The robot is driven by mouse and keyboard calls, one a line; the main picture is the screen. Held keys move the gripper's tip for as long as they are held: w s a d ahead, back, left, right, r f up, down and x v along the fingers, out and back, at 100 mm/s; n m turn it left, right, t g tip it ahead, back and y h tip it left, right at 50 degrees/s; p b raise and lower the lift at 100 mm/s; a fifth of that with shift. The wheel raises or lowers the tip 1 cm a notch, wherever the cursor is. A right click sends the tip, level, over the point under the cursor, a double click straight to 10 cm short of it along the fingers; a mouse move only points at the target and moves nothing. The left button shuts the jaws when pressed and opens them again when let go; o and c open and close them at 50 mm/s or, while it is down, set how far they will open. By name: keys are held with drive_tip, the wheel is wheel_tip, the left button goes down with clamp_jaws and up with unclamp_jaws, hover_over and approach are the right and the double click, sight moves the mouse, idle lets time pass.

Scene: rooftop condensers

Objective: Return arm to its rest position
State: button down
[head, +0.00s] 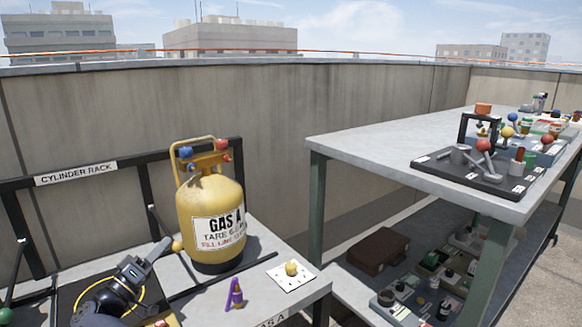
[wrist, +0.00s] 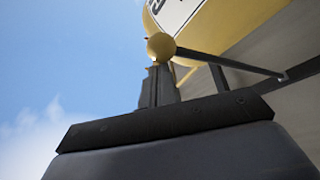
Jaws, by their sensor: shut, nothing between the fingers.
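My gripper (head: 164,246) is at the lower left of the head view, its fingers pointing up and right. In the wrist view its fingers (wrist: 158,84) are together with nothing held between them. A yellow ball knob (head: 177,246) on the end of a dark rod sits just beyond the fingertips, and it also shows in the wrist view (wrist: 160,47). I cannot tell whether the fingertips touch it. The yellow GAS A cylinder (head: 214,212) stands upright just right of the gripper.
The dark cylinder rack (head: 76,174) runs behind the arm. A purple object (head: 234,295) and a white card (head: 292,275) with a yellow knob lie on the near shelf. A grey workbench (head: 372,146) with tools and fittings stands at right. Open air is above the arm.

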drive_tip(key=shift+w+d+r, duration=0.2)
drive_tip(key=shift+w, duration=0.15)
